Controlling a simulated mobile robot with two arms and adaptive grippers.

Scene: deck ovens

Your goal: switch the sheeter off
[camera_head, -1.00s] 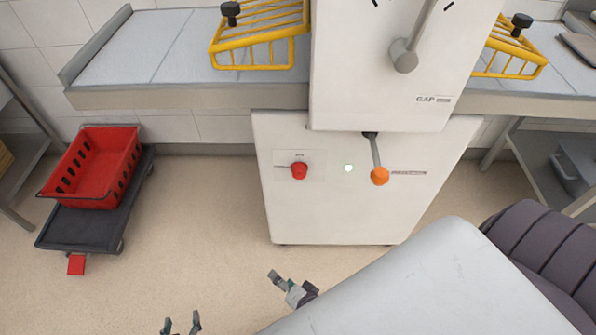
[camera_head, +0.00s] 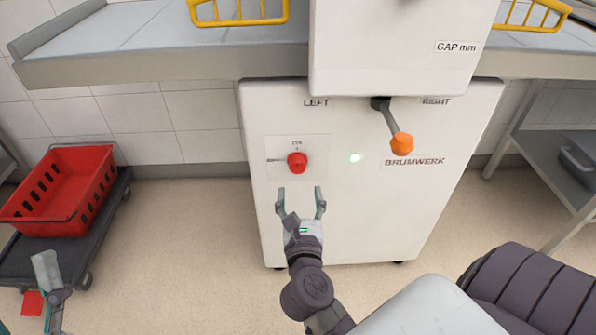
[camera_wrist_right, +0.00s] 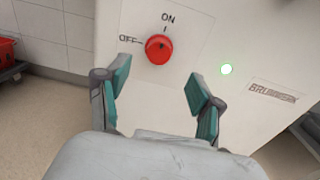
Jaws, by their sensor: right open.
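The sheeter's white base cabinet (camera_head: 340,220) stands in front of me. On it is a red rotary knob (camera_head: 297,163), with ON printed above it and OFF to its left; the wrist view shows the knob (camera_wrist_right: 158,49) close up. A small dark mark on the knob seems to face ON. My left gripper (camera_head: 48,285) shows only partly at the lower left.
An orange-tipped lever (camera_head: 402,144) hangs right of the light. The sheeter's bed (camera_head: 150,66) juts out above, with yellow guards (camera_head: 238,22). A red crate (camera_head: 65,190) sits on a dark dolly (camera_head: 95,235) at left. A grey shelf unit (camera_head: 550,170) stands at right.

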